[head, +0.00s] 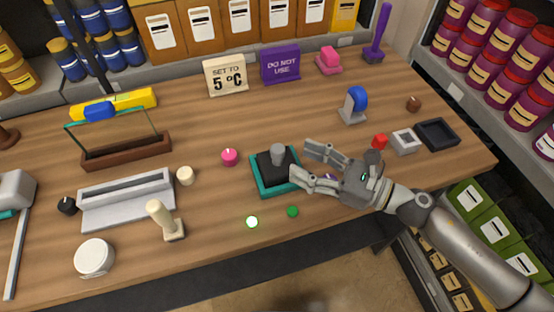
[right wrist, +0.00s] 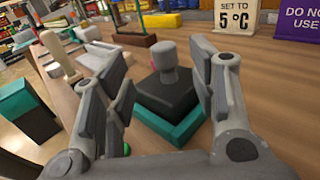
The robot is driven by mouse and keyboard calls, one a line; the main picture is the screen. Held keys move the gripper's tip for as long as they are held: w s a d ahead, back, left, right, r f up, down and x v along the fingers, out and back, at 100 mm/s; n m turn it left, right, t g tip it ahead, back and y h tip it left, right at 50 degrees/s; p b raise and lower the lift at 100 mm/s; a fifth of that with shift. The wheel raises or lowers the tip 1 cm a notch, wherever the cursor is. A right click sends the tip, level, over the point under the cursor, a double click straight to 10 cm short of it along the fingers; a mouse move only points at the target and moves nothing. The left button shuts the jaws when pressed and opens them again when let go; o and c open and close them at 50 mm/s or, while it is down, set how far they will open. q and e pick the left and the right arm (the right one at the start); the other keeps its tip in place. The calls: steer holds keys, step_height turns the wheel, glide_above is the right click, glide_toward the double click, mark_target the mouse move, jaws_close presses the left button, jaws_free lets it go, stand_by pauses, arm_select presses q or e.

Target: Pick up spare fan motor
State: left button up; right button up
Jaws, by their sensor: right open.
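A black block with a grey round knob (head: 278,155) on top, which I take to be the spare fan motor, sits upright in a teal tray (head: 259,188) at the middle of the table. My right gripper (head: 301,162) is open just right of it, with its fingers pointing at the knob. In the right wrist view the knob (right wrist: 169,60) shows between the two spread fingers, beyond their tips, and the gripper (right wrist: 160,85) holds nothing. Whether a finger touches the block or tray is not clear. My left gripper is in neither view.
A green disc (head: 292,211) and a pale lit button (head: 252,222) lie in front of the tray. A pink knob (head: 229,157) is left of it. A red piece (head: 379,141) and a blue-topped stand (head: 354,105) are near the right arm. Signs stand behind.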

mark_target(284, 151)
steer(key=shift+w+a+r+p, duration=0.25)
steer(key=shift+w+a+p, duration=0.25)
steer(key=shift+a, duration=0.25)
steer(key=p+x, duration=0.2)
steer(key=x, duration=0.1)
steer(key=shift+w, duration=0.2)
steer(key=shift+w+a, duration=0.15)
steer(key=shift+a, duration=0.2)
steer(key=shift+a+f, duration=0.1)
steer(key=shift+a, duration=0.05)
steer(key=c, duration=1.1)
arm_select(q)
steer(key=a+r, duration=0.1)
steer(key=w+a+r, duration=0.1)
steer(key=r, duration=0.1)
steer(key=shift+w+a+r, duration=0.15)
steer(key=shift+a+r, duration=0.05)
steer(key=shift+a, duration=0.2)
arm_select(e)
jaws_close()
